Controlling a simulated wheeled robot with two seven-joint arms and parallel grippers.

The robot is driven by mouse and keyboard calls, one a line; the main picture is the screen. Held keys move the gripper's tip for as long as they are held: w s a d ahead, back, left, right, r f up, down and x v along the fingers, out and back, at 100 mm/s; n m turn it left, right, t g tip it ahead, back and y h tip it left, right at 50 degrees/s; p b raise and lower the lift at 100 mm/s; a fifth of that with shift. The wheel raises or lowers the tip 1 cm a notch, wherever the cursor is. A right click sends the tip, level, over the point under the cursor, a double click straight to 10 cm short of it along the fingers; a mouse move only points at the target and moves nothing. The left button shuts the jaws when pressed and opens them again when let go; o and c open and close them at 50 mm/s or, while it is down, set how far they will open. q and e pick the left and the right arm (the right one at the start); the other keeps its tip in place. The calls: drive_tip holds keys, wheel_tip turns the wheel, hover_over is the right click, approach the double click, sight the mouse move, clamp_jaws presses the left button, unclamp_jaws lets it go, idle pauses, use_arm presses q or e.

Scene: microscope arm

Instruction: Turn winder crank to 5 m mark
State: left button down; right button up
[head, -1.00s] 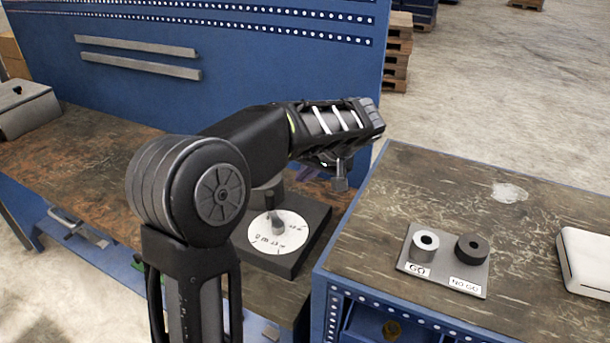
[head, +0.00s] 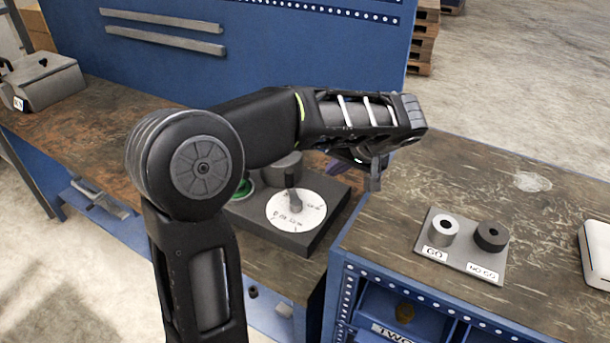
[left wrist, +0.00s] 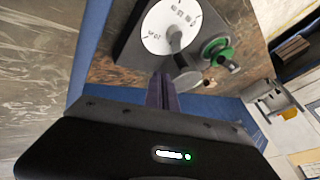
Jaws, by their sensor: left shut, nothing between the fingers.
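The winder is a dark block (head: 325,235) on the brown bench, with a round white dial (head: 312,212) bearing small dark marks, too small to read. A grey crank-like lever (head: 293,200) stands on the dial, its knob end up. In the left wrist view the dial (left wrist: 160,22) and lever (left wrist: 175,42) show just beyond my fingers. A green ring (left wrist: 215,47) with a dark knob sits beside it. My left gripper (head: 368,172) is shut and empty, above and right of the dial, apart from the lever. My right gripper is not in view.
A white box (head: 597,255) stands at the far right. A blue panel (head: 270,70) rises behind the winder.

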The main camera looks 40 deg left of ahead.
use_arm(q)
drive_tip(key=shift+f, duration=0.1)
drive_tip(key=p, duration=0.2)
approach(293, 190)
drive_tip(key=w, duration=0.1)
drive_tip(key=w+f, duration=0.2)
drive_tip(key=w, duration=0.1)
drive_tip(key=shift+d, duration=0.25)
drive_tip(key=a, duration=0.1)
drive_tip(key=s+a+p, duration=0.1)
drive_tip(key=a+p, duration=0.1)
drive_tip(key=shift+s+a+f, duration=0.15)
drive_tip(key=shift+a+f, duration=0.15)
drive_tip(key=shift+a, duration=0.1)
drive_tip(key=shift+a+f, duration=0.1)
drive_tip(key=shift+a, duration=0.05)
drive_tip(key=shift+s+a+f+b, duration=0.1)
drive_tip(key=shift+a+f+b, duration=0.2)
drive_tip(key=shift+b, duration=0.55)
drive_tip(key=shift+n+b, duration=0.3)
drive_tip(key=shift+b, duration=0.1)
drive_tip(key=shift+s+a+r, duration=0.15)
drive_tip(key=shift+r, duration=0.15)
